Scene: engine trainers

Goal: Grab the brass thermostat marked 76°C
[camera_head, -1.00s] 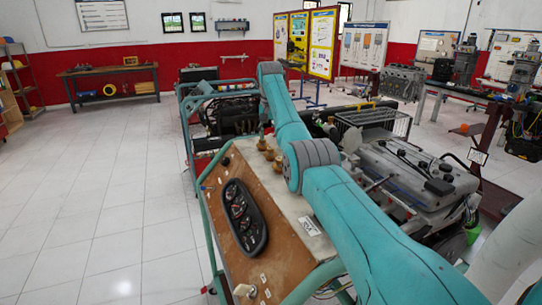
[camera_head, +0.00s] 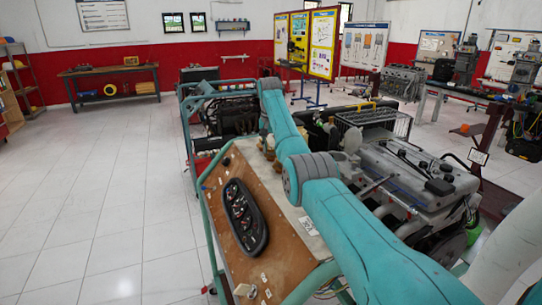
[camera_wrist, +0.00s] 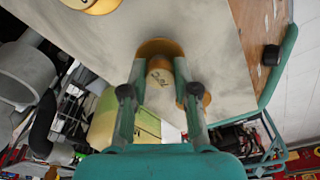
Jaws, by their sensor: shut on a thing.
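A brass thermostat (camera_wrist: 160,48) with a pale, marked centre stands between the two fingers of my gripper (camera_wrist: 160,82) in the wrist view. The fingers are shut on it. Its marking is turned over and too small to read surely. Another brass thermostat (camera_wrist: 92,4) is cut off at the top edge of the wrist view. In the head view, small brass pieces (camera_head: 270,153) show on the panel top beside my arm, and my gripper is hidden behind the arm.
The light panel top (camera_wrist: 215,40) lies around the held piece. A yellow-green box (camera_wrist: 104,122) is beside the left finger. In the head view, the gauge cluster (camera_head: 245,217) sits on the brown panel, with an engine (camera_head: 415,185) at right. The left floor is clear.

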